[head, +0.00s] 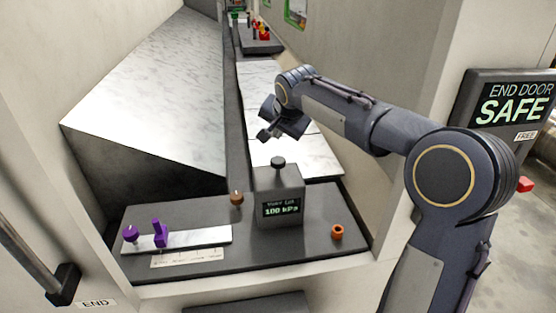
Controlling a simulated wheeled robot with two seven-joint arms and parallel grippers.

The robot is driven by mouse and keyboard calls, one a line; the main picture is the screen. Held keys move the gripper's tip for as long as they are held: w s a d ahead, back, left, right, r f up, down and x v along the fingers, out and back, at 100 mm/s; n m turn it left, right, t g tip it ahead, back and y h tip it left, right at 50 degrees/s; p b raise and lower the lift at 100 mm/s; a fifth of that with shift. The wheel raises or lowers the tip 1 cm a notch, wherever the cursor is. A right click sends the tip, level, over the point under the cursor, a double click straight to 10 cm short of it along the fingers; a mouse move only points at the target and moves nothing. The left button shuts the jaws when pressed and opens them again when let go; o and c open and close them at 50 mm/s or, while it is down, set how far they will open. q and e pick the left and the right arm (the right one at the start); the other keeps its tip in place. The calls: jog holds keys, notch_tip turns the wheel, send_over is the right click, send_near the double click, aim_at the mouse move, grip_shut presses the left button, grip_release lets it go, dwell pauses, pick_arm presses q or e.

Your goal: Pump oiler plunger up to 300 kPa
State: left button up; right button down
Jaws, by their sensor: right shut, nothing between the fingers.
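The oiler is a grey box (280,190) with a black plunger knob (279,162) standing on its top. Its front display (282,208) reads 100 kPa. My right gripper (264,134) is above and slightly left of the plunger in the picture, apart from it. It is shut and empty. The left gripper is not in view.
The oiler stands on a dark panel (330,205). A sign (515,103) reads "END DOOR SAFE".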

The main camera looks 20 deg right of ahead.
dwell(0.9)
jog(key=n, duration=0.3)
jog(key=shift+y, duration=0.3)
jog(key=n, duration=0.3)
jog(key=shift+n+y, duration=0.4)
jog(key=r+n+y, duration=0.1)
jog(key=n, duration=0.5)
jog(key=r+n+y, duration=0.1)
jog(key=n, duration=0.5)
jog(key=r+n+y+p, duration=0.1)
jog(key=n, duration=0.5)
jog(key=shift+s+d+r+t+y, duration=0.15)
jog(key=shift+d+r+t+y, duration=0.15)
jog(key=shift+d+t+y, duration=0.1)
jog(key=b, duration=0.6)
send_over(282, 161)
notch_tip(282, 161, down, 8)
jog(key=shift+r, duration=0.15)
jog(key=shift+f+b, duration=0.35)
jog(key=shift+f, duration=0.2)
